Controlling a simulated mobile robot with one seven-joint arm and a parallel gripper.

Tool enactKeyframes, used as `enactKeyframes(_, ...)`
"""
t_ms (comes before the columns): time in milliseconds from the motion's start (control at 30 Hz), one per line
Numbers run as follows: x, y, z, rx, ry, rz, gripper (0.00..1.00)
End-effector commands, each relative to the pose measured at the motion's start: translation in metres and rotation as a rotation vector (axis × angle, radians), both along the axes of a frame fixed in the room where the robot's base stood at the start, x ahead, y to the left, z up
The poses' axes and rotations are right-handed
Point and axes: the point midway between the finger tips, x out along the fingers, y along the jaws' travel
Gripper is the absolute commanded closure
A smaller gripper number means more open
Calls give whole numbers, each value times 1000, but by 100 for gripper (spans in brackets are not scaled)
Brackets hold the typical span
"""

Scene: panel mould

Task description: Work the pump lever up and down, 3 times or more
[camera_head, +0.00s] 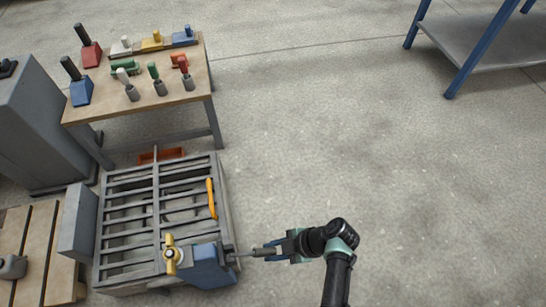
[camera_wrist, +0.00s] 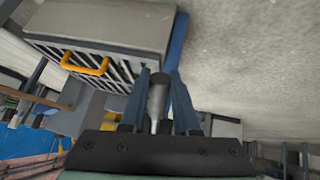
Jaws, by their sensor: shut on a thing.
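The blue pump box (camera_head: 208,266) sits at the front right corner of the grey slatted panel mould (camera_head: 138,213). The pump lever (camera_head: 242,254) is a grey rod that sticks out to the right from the box, looking about level from above. My gripper (camera_head: 270,251) is shut on the lever's outer end. In the wrist view, the grey lever end (camera_wrist: 157,98) stands between the two blue fingers of my gripper (camera_wrist: 158,85). The lever's pivot inside the box is hidden.
A yellow valve handle (camera_head: 171,255) and an orange-yellow bar handle (camera_head: 211,198) are on the mould near the pump. A wooden-topped bench (camera_head: 140,92) with several coloured tools stands behind. A blue-legged table (camera_head: 488,45) is far right. The floor (camera_head: 350,150) between is clear.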

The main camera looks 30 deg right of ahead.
Motion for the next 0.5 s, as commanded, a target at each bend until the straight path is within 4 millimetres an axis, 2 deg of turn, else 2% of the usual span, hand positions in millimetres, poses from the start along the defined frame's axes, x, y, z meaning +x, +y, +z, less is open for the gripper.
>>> enactKeyframes(300, 1, 2, -1, 3, -1, 0, 100)
enactKeyframes(333, 1, 2, -1, 3, -1, 0, 69)
enactKeyframes(500, 1, 1, -1, 3, -1, 0, 40)
